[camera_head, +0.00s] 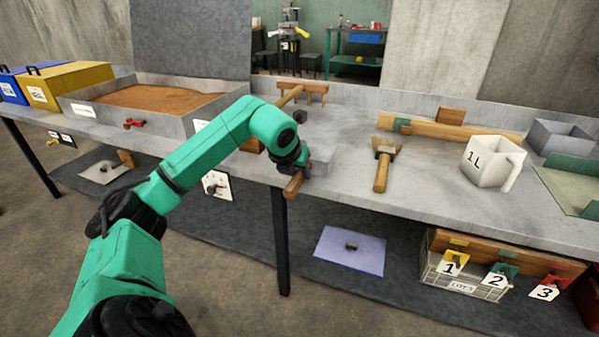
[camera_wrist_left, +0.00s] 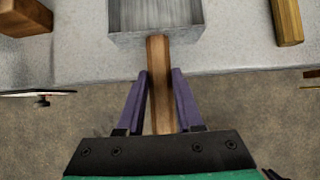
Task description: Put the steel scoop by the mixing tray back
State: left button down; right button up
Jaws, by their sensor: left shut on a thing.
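The steel scoop shows in the left wrist view with its grey pan (camera_wrist_left: 155,20) at the top and its wooden handle (camera_wrist_left: 159,90) pointing toward me. My left gripper (camera_wrist_left: 160,75) is shut on the handle, one purple finger on each side. In the head view the left gripper (camera_head: 297,163) is at the bench's front edge, and the handle end (camera_head: 293,186) sticks out over that edge. The pan is at the bench top; whether it touches cannot be told. The mixing tray (camera_head: 165,124), full of brown grain, stands to the left. My right gripper is not in view.
A wooden block (camera_wrist_left: 25,18) lies left of the scoop. A wooden rake (camera_head: 316,89) stands behind, and a wooden-handled tool (camera_head: 382,172) lies to the right. A white 1L jug (camera_head: 488,163) stands farther right. Bench between scoop and tool is clear.

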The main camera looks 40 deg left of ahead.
pick_arm(q)
jog(key=shift+f, duration=0.2)
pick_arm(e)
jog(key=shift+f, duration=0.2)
pick_arm(q)
jog(key=shift+c, duration=2.4)
grip_release()
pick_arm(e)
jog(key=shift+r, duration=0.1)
pick_arm(q)
jog(key=shift+s+r, duration=0.3)
jog(key=shift+r, duration=0.2)
jog(key=v, duration=1.3)
jog(key=shift+s+p, duration=0.2)
jog(key=shift+p, duration=0.2)
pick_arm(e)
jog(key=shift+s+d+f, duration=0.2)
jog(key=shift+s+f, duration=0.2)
pick_arm(q)
jog(key=shift+d, duration=0.25)
